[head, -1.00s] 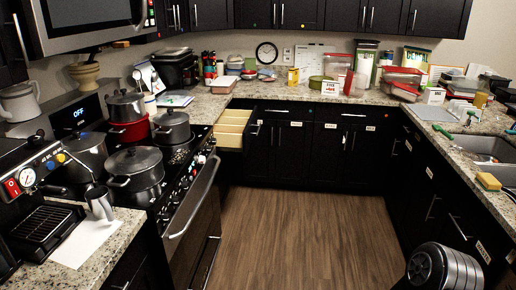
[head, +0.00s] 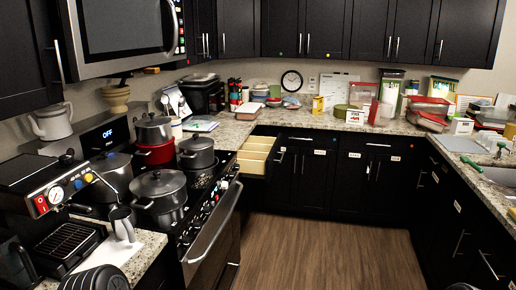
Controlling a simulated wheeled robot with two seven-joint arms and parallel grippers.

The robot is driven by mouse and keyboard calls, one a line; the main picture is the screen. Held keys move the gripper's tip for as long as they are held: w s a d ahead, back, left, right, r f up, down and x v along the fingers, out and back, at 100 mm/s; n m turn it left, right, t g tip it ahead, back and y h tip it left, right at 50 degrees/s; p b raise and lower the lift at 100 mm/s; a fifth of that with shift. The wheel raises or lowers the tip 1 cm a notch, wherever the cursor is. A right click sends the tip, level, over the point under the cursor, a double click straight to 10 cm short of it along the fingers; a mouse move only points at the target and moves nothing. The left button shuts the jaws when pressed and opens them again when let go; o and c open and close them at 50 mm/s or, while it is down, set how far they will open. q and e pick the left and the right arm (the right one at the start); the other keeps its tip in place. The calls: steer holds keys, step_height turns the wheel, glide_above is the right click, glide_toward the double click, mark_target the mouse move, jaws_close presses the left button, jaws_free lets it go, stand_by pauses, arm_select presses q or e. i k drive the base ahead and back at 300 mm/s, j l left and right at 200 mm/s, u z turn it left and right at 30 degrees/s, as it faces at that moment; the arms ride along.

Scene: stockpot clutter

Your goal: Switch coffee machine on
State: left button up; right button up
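The coffee machine (head: 50,185) stands on the left counter at the left edge of the head view. It is a black espresso machine with a red switch (head: 41,203) at the left of its front panel, a round white gauge (head: 56,195), and blue and yellow knobs beside it. A black drip tray (head: 67,243) sits below the panel. I cannot tell the switch's position. Neither gripper shows. A dark rounded part, likely of my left arm, is at the bottom left, apart from the machine in the picture.
A metal pitcher (head: 122,222) stands on white paper (head: 112,250) beside the drip tray. Several pots, including a red one (head: 157,154), crowd the stove right of the machine. An open drawer (head: 257,155) juts out beyond the stove. The wood floor (head: 320,250) is clear.

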mark_target(41, 204)
steer(key=u, duration=1.6)
